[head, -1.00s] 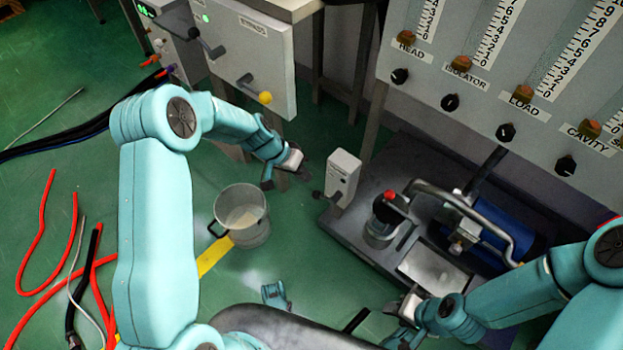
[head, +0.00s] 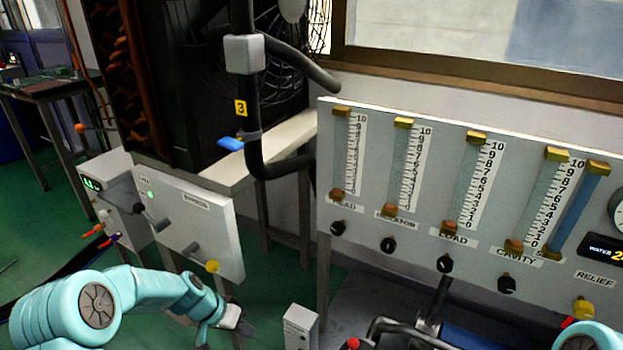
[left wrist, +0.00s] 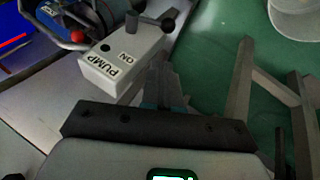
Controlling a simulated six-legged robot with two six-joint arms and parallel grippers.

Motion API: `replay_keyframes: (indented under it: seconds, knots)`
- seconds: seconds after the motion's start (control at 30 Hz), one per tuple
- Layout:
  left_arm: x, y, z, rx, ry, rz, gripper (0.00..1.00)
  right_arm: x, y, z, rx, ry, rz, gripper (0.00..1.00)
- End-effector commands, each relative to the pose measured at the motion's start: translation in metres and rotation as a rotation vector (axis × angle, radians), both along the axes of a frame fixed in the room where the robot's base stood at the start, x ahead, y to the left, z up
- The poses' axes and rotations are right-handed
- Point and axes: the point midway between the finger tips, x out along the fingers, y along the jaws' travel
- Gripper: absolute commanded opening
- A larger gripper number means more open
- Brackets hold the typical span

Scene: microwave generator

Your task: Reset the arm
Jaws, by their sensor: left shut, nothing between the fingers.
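My left arm comes in from the lower left in the head view. Its left gripper (head: 238,322) hangs in front of the cabinet with the yellow-knobbed lever, to the left of a small grey box (head: 300,326). The gripper is shut and empty. In the left wrist view the shut fingers (left wrist: 162,88) lie just past the dark gripper body, close to the white PUMP box (left wrist: 122,62) with its black lever. I cannot tell whether they touch it. Only a teal piece of my right arm shows at the lower right corner of the head view; the right gripper is out of view.
A grey gauge panel (head: 385,262) with several flow tubes stands at the right. A white cabinet (head: 190,225) with a lever ending in a yellow knob (head: 212,266) stands at the left. A pale bucket (left wrist: 295,18) is on the green floor.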

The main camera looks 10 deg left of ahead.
Motion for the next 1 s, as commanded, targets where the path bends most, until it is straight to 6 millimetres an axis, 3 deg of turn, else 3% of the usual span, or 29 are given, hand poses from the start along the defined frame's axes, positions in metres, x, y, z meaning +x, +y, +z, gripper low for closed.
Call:
replay_keyframes:
  seconds: [0.07,0.13,0.3,0.4,0.57,0.67,0.73,0.77,0.8,1.0]
  knots:
    - [-0.007,-0.019,-0.007,-0.011,0.022,-0.035,0.0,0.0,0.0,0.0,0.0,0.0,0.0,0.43]
    - [-0.032,-0.04,-0.02,-0.024,0.081,-0.085,0.0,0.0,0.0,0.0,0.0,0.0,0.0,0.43]
    - [-0.137,-0.089,-0.072,0.031,0.254,-0.151,0.0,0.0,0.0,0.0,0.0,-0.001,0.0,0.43]
    - [-0.191,-0.104,-0.089,0.079,0.316,-0.113,0.0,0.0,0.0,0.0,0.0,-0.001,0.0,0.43]
    - [-0.252,-0.115,-0.096,0.117,0.354,0.013,0.0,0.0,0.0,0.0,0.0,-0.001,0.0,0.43]
    - [-0.265,-0.117,-0.093,0.112,0.334,0.143,0.0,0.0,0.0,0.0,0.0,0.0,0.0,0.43]
    - [-0.247,-0.114,-0.093,0.097,0.284,0.28,0.0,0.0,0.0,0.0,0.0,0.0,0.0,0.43]
    - [-0.245,-0.114,-0.086,0.091,0.295,0.321,0.0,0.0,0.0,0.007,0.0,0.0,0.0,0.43]
    - [-0.246,-0.114,-0.065,0.093,0.297,0.308,0.0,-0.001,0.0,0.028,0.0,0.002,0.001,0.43]
    - [-0.248,-0.115,-0.011,0.094,0.3,0.301,0.0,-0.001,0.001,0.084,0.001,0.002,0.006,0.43]
